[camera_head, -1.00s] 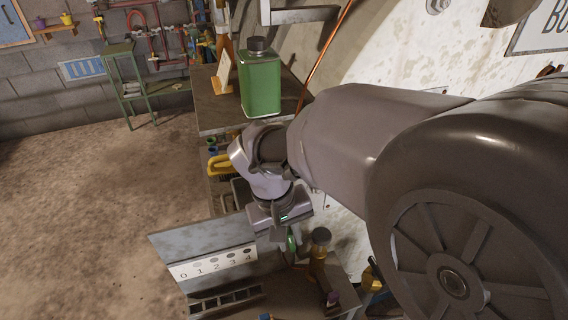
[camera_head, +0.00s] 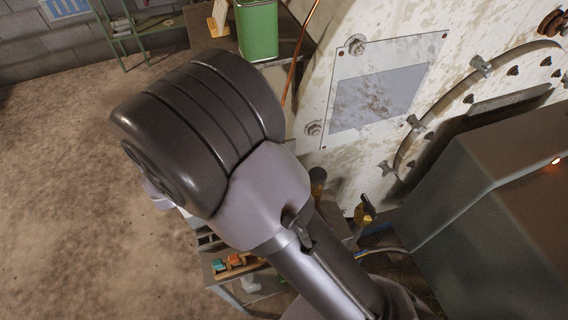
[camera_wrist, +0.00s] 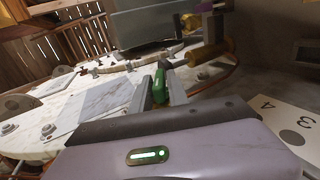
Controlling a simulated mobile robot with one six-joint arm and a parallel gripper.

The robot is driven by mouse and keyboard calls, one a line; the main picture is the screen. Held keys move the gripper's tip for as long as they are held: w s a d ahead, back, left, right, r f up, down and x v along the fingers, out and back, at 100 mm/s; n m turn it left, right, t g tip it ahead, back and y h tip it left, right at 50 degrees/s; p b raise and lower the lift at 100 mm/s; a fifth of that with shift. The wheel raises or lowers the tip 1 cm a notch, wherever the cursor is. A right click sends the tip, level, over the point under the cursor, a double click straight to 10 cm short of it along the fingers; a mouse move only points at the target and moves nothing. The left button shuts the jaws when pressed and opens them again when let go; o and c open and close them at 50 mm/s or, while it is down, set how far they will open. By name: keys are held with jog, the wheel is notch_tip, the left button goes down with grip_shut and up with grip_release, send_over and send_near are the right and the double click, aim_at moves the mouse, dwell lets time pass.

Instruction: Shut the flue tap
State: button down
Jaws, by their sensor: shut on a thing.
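My gripper (camera_wrist: 162,76) shows in the wrist view with its two pale fingers shut on a small green piece (camera_wrist: 160,88). The piece sits between the fingertips, and its far end is hard to make out. I cannot tell whether it is part of the flue tap. In the head view my arm hides the gripper and the green piece. No flue tap is clearly recognisable. A yellow-and-dark fitting (camera_head: 365,209) shows low beside the pale boiler face (camera_head: 385,60); I cannot tell what it is.
A green canister (camera_head: 257,30) stands on a bench at the back. A dark grey box (camera_head: 480,215) with an orange light fills the right. Open floor is at left.

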jog(key=h+p, duration=0.1)
jog(key=t+h+p, duration=0.1)
jog(key=h, duration=0.1)
jog(key=h+p, duration=0.1)
jog(key=h, duration=0.1)
jog(key=shift+f, duration=0.25)
jog(key=shift+t+p, duration=0.3)
jog(key=shift+p, duration=0.05)
jog(key=c, duration=1.5)
grip_release()
jog(key=shift+o, duration=0.2)
